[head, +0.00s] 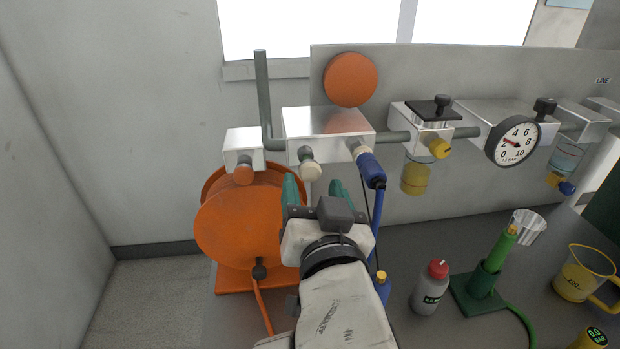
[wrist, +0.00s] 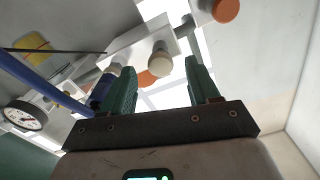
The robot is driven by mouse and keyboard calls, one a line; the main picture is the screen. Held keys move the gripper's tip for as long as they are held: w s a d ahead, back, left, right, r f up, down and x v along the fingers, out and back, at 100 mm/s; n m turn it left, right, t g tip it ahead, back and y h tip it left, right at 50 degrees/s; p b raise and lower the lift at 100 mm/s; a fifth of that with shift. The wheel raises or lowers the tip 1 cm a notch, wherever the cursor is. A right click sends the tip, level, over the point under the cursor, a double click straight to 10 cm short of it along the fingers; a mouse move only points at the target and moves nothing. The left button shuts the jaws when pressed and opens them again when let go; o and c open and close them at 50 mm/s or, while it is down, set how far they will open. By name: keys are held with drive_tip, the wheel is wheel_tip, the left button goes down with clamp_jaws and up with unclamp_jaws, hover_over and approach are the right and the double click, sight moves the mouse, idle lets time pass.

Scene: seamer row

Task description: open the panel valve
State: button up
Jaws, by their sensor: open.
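A silver block (head: 300,122) sits on the grey pipe at the panel. A cream round knob (head: 310,168) on a short stem sticks out of its front; it may be the panel valve's handle, but no label shows. My gripper (head: 314,190) is open and empty, its two green fingers pointing up toward the knob from just below and in front. In the wrist view, the knob (wrist: 160,64) appears between the fingers of my gripper (wrist: 160,80), seemingly beyond the tips. I cannot tell the exact gap; no contact shows.
A blue hose fitting (head: 371,168) hangs close right of the knob. An orange-capped block (head: 243,150) and an orange hose reel (head: 240,225) are at left. A pressure gauge (head: 513,142) is farther right. A bottle (head: 431,288) and yellow jug (head: 583,275) stand on the bench.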

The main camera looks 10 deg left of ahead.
drive_tip(key=v, duration=0.6)
drive_tip(key=shift+b, duration=0.3)
